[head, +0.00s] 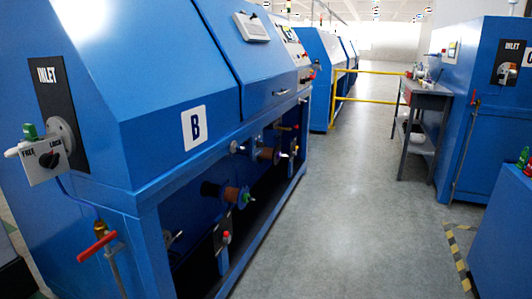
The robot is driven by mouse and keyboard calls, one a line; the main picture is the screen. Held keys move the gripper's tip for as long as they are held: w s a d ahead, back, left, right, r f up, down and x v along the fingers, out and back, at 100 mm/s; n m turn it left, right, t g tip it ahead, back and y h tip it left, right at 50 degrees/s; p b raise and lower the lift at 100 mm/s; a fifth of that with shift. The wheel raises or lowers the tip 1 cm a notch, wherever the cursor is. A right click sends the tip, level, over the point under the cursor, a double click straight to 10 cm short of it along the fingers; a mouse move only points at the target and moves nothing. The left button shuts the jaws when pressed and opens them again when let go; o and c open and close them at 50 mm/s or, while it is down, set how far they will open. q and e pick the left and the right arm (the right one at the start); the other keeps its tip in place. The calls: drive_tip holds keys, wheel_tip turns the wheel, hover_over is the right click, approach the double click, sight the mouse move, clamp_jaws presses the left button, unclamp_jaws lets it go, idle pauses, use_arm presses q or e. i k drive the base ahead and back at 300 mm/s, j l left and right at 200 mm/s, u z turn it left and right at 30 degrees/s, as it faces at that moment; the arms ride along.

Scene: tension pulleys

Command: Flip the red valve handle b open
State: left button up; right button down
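A red valve handle (97,246) shows at the lower left in the head view, at the front left corner of the blue machine marked B (193,127). The handle slants up to the right and lies crosswise to the pipe below it. A brass-coloured valve body (99,228) sits just above it. A thin blue line runs up from the valve towards the machine's end face. Neither of my grippers is in view, and nothing touches the handle.
A white FREE/LOCK switch box (45,161) juts out above the valve. Machine B has an open lower bay with spools (236,194). A grey workbench (427,95) and more blue machines (490,90) stand right. The grey floor (345,215) between is clear.

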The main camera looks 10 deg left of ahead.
sight(109, 236)
drive_tip(key=u, duration=1.25)
